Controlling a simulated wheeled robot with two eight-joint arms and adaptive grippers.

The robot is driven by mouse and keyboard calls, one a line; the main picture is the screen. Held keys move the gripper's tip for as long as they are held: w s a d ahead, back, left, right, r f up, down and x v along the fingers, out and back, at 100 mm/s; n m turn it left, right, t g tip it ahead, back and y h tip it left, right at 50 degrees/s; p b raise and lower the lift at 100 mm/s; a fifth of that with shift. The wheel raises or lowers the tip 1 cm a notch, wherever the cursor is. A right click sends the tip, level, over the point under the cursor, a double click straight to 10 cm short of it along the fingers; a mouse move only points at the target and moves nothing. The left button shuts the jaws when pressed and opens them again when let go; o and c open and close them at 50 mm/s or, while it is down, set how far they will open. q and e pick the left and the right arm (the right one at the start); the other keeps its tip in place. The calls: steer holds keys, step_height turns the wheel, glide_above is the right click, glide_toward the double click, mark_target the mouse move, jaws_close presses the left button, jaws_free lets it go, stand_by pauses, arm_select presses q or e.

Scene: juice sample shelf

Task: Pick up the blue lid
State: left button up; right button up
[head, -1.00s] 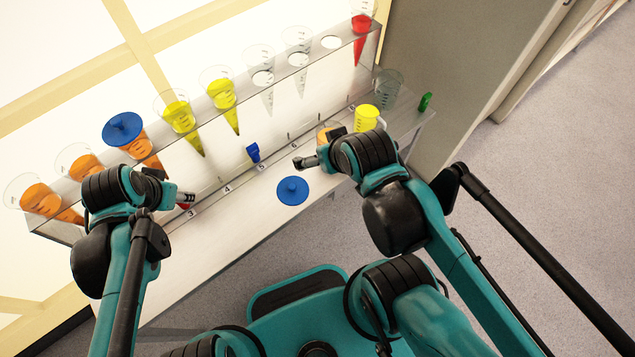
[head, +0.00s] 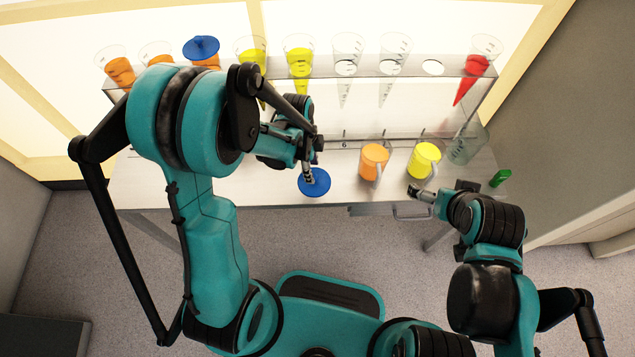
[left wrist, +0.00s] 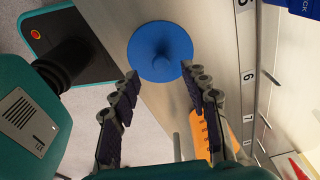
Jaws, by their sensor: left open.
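The blue lid (head: 314,182) is a round disc lying on the white table near its front edge. In the left wrist view the lid (left wrist: 160,50) shows its small central knob. My left gripper (head: 309,173) is over the lid and hides part of it in the head view. In the left wrist view my left gripper (left wrist: 160,73) is open and empty, its fingertips spread near the knob; contact cannot be told. My right gripper (head: 413,190) is by the table's front edge, below the yellow jug; its jaws are too small to read.
Another blue lid (head: 201,48) sits on an orange-filled cone in the rack (head: 420,66) at the back. An orange jug (head: 374,160), a yellow jug (head: 423,160), a clear beaker (head: 467,148) and a green item (head: 499,178) stand right of the lid.

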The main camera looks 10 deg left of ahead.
mark_target(322, 179)
arm_select(q)
steer(key=f, duration=0.1)
steer(key=f+b, duration=0.2)
steer(key=f, duration=0.1)
steer(key=shift+w+d, duration=0.1)
steer(key=shift+d, duration=0.15)
steer(key=shift+f, duration=0.45)
steer(key=shift+r, duration=0.1)
steer(key=shift+c, duration=0.7)
jaws_close()
